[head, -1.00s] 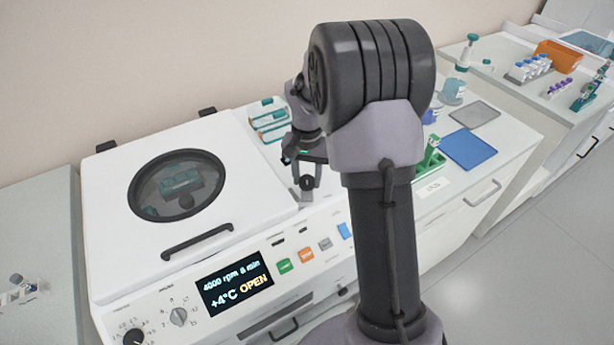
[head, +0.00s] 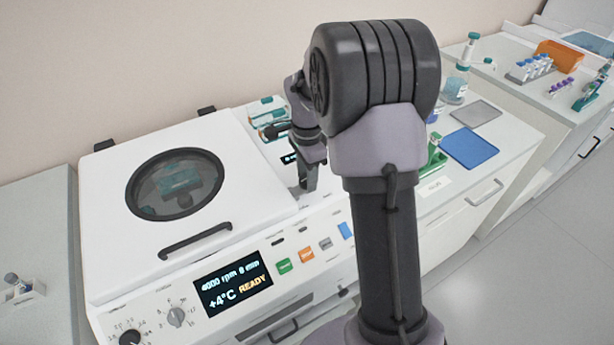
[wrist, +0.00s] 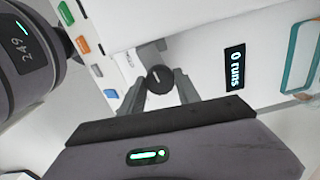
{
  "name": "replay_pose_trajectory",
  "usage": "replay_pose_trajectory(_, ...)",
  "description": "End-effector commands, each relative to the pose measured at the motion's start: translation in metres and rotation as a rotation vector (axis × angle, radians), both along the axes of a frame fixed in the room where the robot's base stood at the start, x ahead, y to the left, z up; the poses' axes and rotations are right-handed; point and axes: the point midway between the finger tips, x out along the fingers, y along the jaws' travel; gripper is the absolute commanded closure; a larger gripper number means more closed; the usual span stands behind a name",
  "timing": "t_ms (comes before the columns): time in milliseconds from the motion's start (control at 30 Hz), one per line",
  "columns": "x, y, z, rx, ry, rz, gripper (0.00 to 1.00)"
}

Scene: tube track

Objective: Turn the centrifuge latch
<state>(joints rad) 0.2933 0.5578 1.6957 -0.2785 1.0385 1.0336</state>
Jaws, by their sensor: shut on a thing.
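The centrifuge (head: 112,232) is white, with its lid down and a round window in it. Its display (head: 233,283) reads "4000 rpm", "+4°C" and "READY". The latch is a small round black knob (wrist: 159,79) on the top deck, right of the lid. My gripper (wrist: 160,84) points down at the latch and is shut on it, with one finger on each side of the knob in the wrist view. In the head view my gripper (head: 308,184) hides the latch.
A small "0 runs" display (wrist: 235,68) and teal-framed racks (head: 268,115) are close to my gripper. Coloured buttons (head: 304,253) line the front panel. A blue mat (head: 470,149) and a green rack (head: 434,158) lie to the right.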

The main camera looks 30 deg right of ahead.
Motion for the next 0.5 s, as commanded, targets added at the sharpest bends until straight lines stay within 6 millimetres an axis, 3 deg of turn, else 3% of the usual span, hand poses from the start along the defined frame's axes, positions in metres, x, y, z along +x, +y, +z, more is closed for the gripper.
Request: replay_pose_trajectory(500, 0.0001, 0.0000, 0.0002, 0.000, 0.000, -0.166, 1.00)
